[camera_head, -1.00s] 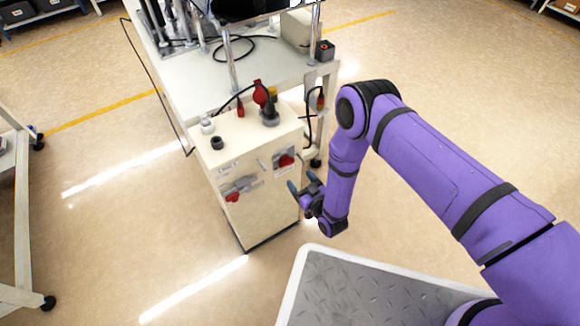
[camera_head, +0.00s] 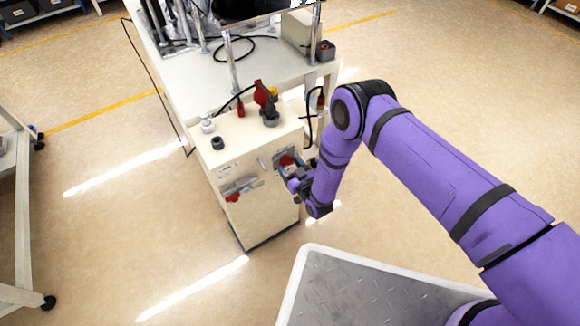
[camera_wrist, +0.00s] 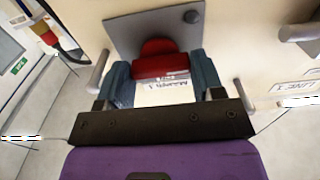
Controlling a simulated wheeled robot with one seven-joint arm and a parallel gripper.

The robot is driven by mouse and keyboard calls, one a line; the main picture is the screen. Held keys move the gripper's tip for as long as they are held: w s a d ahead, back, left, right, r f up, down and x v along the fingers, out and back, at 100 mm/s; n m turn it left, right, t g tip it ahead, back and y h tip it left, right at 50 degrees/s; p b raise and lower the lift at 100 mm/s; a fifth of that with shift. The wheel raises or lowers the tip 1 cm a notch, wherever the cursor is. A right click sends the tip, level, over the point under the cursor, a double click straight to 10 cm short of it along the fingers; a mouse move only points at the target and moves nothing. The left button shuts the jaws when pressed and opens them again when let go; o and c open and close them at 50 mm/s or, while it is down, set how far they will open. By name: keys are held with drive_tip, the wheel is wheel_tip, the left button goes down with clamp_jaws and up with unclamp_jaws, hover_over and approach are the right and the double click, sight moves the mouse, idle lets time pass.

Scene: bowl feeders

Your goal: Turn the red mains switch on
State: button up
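A red switch (camera_head: 287,160) on a grey plate sits on the right of the cream cabinet's front face. In the wrist view the red switch (camera_wrist: 160,66) shows a rounded top and a wide red bar across the plate. My gripper (camera_head: 289,174) is at this switch. In the wrist view my gripper (camera_wrist: 158,78) is open, with one blue finger on each side of the red bar. The gaps are small, and I cannot tell whether either finger touches it. A white label with upside-down lettering shows between the fingers.
The cream cabinet (camera_head: 255,212) also carries a second red part (camera_head: 233,197) with grey handles, on the left of its front. Connectors and cables stand on its top. A metal handle (camera_wrist: 98,72) is close to my left finger in the wrist view.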

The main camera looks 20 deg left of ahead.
drive_tip(key=shift+m, duration=0.5)
drive_tip(key=m, duration=1.6)
drive_tip(key=shift+m, duration=0.4)
idle(0.3)
drive_tip(key=o, duration=0.6)
drive_tip(key=shift+o, duration=0.2)
drive_tip(key=shift+s+d, duration=0.1)
